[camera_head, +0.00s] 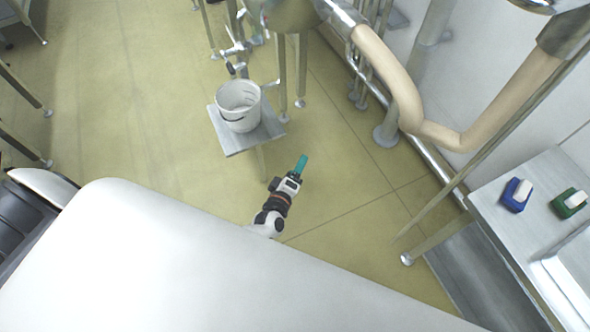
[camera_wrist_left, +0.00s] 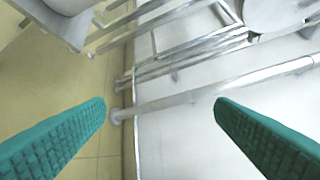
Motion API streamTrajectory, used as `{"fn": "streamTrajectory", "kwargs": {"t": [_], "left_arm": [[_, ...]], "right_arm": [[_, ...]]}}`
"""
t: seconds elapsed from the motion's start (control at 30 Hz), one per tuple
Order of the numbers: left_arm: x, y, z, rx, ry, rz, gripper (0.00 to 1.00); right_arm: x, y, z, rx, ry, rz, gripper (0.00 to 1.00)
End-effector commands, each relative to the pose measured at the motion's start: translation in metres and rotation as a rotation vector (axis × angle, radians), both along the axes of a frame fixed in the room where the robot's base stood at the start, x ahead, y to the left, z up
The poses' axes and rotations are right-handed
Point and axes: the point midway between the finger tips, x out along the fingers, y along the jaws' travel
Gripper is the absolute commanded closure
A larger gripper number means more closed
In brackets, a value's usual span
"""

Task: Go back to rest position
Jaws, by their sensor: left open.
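My left gripper (camera_head: 301,163) extends from below over the floor, near the middle of the head view. Its teal fingers are spread wide with nothing between them in the left wrist view (camera_wrist_left: 160,106). It is apart from every object. My right gripper does not show in either view.
A white bucket (camera_head: 239,119) stands on a small metal table (camera_head: 231,146) just beyond my left gripper. Pipes (camera_head: 405,90) and metal legs line the wall behind. At right, a steel bench (camera_head: 500,225) holds a blue item (camera_head: 516,196) and a green item (camera_head: 569,203).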

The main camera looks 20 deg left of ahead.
Motion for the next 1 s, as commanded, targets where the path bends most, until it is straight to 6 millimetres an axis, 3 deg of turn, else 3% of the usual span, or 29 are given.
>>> {"fn": "streamTrajectory", "kwargs": {"t": [0.37,0.47,0.53,0.67,0.8,0.9,1.0], "left_arm": [[-0.001,0.0,-0.001,0.002,0.003,-0.002,0.22],[-0.01,-0.002,-0.015,0.046,0.045,-0.03,0.22],[-0.026,-0.004,-0.039,0.123,0.116,-0.082,0.22],[-0.081,-0.007,-0.105,0.341,0.321,-0.252,0.22],[-0.164,-0.003,-0.175,0.578,0.564,-0.488,0.22],[-0.23,0.005,-0.214,0.719,0.726,-0.67,0.22],[-0.293,0.016,-0.24,0.833,0.864,-0.844,0.22]], "right_arm": [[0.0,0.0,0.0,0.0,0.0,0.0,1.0],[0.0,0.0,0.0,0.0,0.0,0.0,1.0],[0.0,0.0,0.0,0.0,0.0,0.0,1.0],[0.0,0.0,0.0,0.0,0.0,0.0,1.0],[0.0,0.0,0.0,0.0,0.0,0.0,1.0],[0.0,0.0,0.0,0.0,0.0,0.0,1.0],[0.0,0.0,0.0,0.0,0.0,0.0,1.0]]}}
